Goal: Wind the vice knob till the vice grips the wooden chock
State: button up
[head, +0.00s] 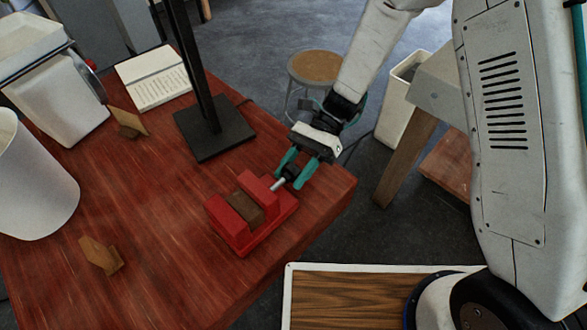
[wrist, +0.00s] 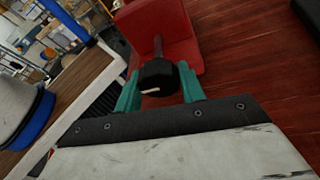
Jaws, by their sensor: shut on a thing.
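The red vice (head: 232,232) stands on the red-brown wooden table near its right front edge; part of it also shows at the top of the wrist view (wrist: 185,22). The wooden chock (head: 245,208) sits between its two red jaws; I cannot tell whether both jaws touch it. The black vice knob (wrist: 158,76) is on the end of a metal screw and has a pale mark on its face. My gripper (head: 287,174) has teal fingers, which are shut on the knob from both sides at the vice's right end.
A black lamp stand (head: 213,128) rises from the table behind the vice. Two small wooden pieces (head: 100,255) (head: 127,122), a white book (head: 155,78), a white cylinder (head: 35,185) and a pale container (head: 60,100) stand to the left. A stool (head: 318,68) is beyond the table.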

jog(key=o, duration=1)
jog(key=shift+c, duration=0.2)
jog(key=v, duration=0.8)
jog(key=shift+s, duration=0.1)
